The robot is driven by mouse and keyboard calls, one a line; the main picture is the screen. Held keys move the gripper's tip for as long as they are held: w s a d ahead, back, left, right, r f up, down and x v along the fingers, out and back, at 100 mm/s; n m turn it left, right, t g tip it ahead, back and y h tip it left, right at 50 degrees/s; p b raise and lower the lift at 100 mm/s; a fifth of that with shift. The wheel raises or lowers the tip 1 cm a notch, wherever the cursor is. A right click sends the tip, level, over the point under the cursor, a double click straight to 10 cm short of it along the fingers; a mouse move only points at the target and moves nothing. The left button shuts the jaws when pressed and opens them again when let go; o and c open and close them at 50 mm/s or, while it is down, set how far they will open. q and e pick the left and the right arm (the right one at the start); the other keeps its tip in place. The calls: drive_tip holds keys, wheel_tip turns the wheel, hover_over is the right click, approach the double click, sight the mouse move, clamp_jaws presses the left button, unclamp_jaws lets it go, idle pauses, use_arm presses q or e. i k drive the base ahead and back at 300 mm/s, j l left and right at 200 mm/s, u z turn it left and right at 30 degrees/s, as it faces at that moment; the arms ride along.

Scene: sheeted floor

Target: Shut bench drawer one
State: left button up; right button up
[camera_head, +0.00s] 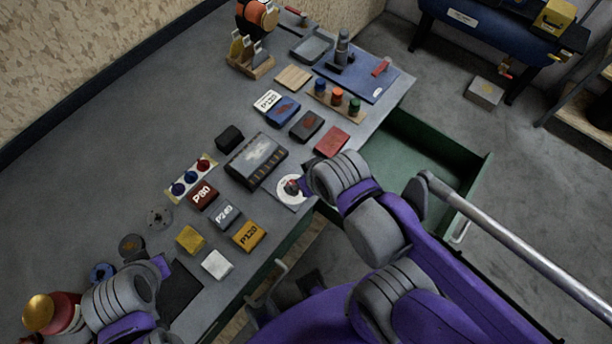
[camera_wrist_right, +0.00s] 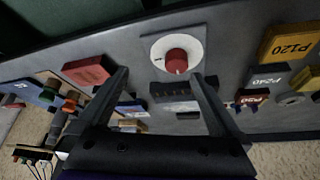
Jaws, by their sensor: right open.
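A green bench drawer (camera_head: 425,150) stands pulled out from the bench's right edge in the head view; its inside looks empty where it shows. A pale handle (camera_head: 460,232) is on its outer front. My right arm crosses its near part and hides some of it. No number shows on it. My right gripper (camera_wrist_right: 160,92) is open and empty in the right wrist view, over the bench top near a red knob on a white disc (camera_wrist_right: 177,58). In the head view its fingers are mostly hidden. My left arm is at the bottom left; its fingertips are not clear.
The grey bench top (camera_head: 110,165) holds labelled sandpaper blocks, a dark box (camera_head: 255,160), a blue board (camera_head: 375,85) and small tools. Another handle (camera_head: 270,282) is on the near bench front. Open floor (camera_head: 540,190) lies right of the drawer.

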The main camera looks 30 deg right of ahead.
sight(404, 144)
drive_tip(key=k, duration=0.55)
drive_tip(key=k+l+z, duration=0.15)
drive_tip(key=k, duration=0.15)
drive_tip(key=k+l+z, duration=0.2)
drive_tip(key=k, duration=0.15)
drive_tip(key=j+z, duration=0.1)
drive_tip(key=z, duration=1.35)
drive_tip(key=i+j, duration=0.45)
drive_tip(key=i, duration=0.2)
drive_tip(key=j+u, duration=0.05)
